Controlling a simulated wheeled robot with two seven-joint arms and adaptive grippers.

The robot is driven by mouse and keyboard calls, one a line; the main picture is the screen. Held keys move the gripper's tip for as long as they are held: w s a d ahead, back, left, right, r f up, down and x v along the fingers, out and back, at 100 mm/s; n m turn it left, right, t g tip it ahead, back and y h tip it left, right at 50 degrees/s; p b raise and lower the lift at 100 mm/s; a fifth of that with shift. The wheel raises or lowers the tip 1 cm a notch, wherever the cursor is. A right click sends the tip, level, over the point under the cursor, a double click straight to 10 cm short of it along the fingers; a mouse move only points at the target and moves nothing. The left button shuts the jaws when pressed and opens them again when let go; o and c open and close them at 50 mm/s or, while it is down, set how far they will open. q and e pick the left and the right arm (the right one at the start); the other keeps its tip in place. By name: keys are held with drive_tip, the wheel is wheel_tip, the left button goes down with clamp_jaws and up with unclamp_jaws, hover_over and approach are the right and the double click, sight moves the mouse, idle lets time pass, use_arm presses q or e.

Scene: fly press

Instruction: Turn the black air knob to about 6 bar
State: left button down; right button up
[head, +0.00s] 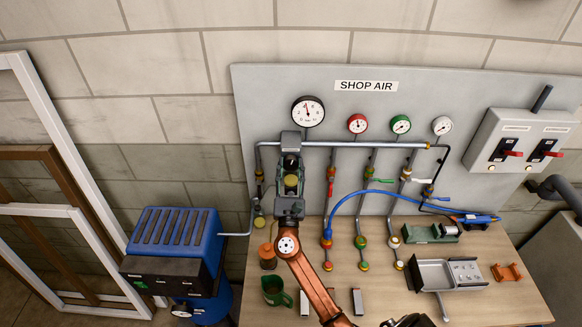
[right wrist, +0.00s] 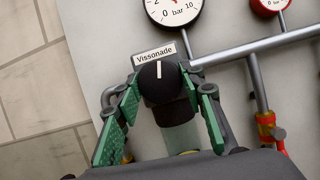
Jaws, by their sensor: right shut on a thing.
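The black air knob (right wrist: 158,78) has a white line on top, which points up in the right wrist view. A label reading "Vissonade" (right wrist: 154,54) is just above it. My right gripper (right wrist: 162,88) is shut on the knob, with a green-padded finger on each side. In the head view my right gripper (head: 291,165) hides most of the knob. The large white bar gauge (head: 308,111) is above it, its needle pointing nearly straight up, slightly left. The gauge is cut off in the right wrist view (right wrist: 172,8).
Red (head: 357,124), green (head: 401,124) and white (head: 442,126) gauges sit to the right on the grey panel (head: 480,90). Pipes with valves run below them. A blue compressor (head: 175,240) stands at left. A green mug (head: 276,291) and tools are on the wooden table (head: 400,305).

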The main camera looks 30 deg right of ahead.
drive_tip(key=shift+f+m+g+b, duration=0.1)
drive_tip(key=shift+m+g+b, duration=0.2)
drive_tip(key=shift+m+b, duration=0.3)
drive_tip(key=m+g+h+b, duration=0.1)
drive_tip(key=m+b, duration=0.1)
drive_tip(key=m, duration=0.2)
drive_tip(key=shift+a+h+b, duration=0.1)
drive_tip(key=shift+h+b, duration=0.3)
drive_tip(key=m+g+h+b, duration=0.1)
drive_tip(key=m+g+b, duration=0.1)
drive_tip(key=m, duration=0.2)
drive_tip(key=shift+w+m, duration=0.1)
drive_tip(key=shift+m, duration=0.2)
drive_tip(key=shift+m+g+b, duration=0.5)
drive_tip(key=shift+m+g, duration=0.2)
drive_tip(key=shift+m, duration=0.5)
drive_tip(key=shift+r+h, duration=0.2)
drive_tip(key=shift+h, duration=0.1)
drive_tip(key=o, duration=1.2)
drive_tip(key=shift+c, duration=0.2)
